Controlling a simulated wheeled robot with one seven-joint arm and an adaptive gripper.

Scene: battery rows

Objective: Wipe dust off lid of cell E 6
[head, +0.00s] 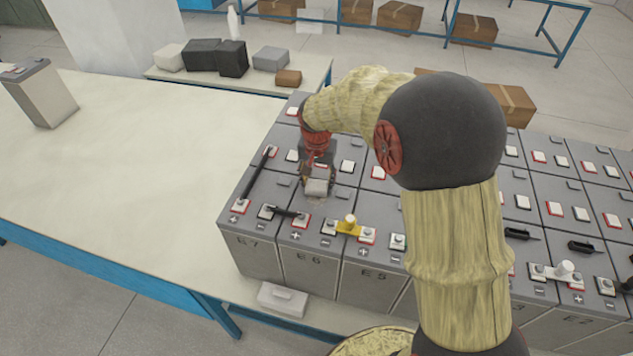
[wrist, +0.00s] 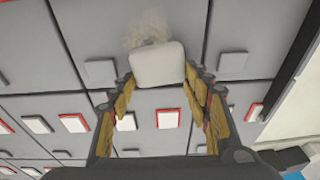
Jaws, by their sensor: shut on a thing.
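Cell E 6 (head: 308,270) stands in the front row of grey battery cells, between E 7 and E 5. Its grey lid (head: 309,210) has a faint brownish dust patch near its back part. The dust (wrist: 147,25) shows more clearly in the wrist view, beside the wiping pad. My gripper (head: 318,174) is over the back part of that lid, pointing down. It is shut on a pale pad (wrist: 158,66), held between its two fingers. The pad's lower face is hidden, so I cannot tell whether it touches the lid.
A yellow-handled connector (head: 348,227) bridges terminals on the right. Dark links (head: 285,212) and a long dark bar (head: 256,172) lie on the left. A light block (head: 283,299) rests at the bench front. The left bench is mostly clear, with a separate cell (head: 42,95).

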